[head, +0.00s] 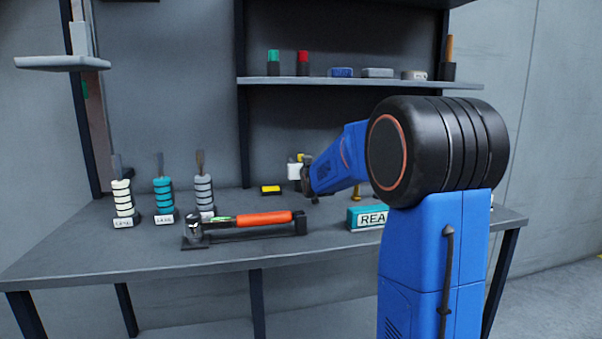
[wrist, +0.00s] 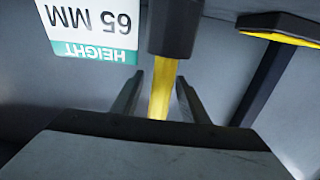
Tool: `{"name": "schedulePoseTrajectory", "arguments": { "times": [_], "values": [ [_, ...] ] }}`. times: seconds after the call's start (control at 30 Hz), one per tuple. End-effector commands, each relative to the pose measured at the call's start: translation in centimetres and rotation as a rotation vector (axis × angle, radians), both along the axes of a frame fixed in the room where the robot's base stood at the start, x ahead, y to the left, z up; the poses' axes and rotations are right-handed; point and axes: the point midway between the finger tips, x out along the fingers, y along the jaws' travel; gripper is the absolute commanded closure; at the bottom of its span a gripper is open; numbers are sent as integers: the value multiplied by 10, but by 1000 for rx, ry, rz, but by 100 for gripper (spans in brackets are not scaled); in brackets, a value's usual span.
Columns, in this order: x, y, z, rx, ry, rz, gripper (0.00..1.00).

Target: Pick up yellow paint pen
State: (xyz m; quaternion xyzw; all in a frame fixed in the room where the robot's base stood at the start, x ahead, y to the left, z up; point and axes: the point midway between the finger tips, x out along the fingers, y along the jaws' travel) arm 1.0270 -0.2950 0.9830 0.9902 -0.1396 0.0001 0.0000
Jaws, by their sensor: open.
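The yellow paint pen (wrist: 162,92) shows in the wrist view as a yellow shaft with a dark, thick end at the top of the picture. My gripper (wrist: 159,88) is open, with one finger on each side of the yellow shaft and a visible gap to each. The near end of the shaft is hidden behind the gripper body. In the head view, my gripper (head: 307,180) is at the back of the bench, beside a small white item and a bit of yellow; I cannot tell there which part is the pen.
A white and green "HEIGHT 65 MM" label (wrist: 92,28) is close by, upside down in the wrist view. A black-and-yellow block (head: 270,190), an orange-handled tool (head: 262,218) and a teal sign (head: 366,219) are on the bench. A shelf (head: 350,81) hangs above.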

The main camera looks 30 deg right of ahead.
Motion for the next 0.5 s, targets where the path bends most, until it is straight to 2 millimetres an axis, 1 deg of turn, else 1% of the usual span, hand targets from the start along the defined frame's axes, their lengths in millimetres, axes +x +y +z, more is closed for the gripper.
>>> {"name": "schedulePoseTrajectory", "arguments": {
  "times": [0.03,0.13,0.37,0.47,0.5],
  "values": [
    [4,-1,0,0,0,0,59],
    [8,-2,0,0,0,0,59],
    [9,-2,0,0,0,0,59],
    [9,-2,0,0,0,0,81],
    [9,-2,0,0,0,0,90]
  ]
}}
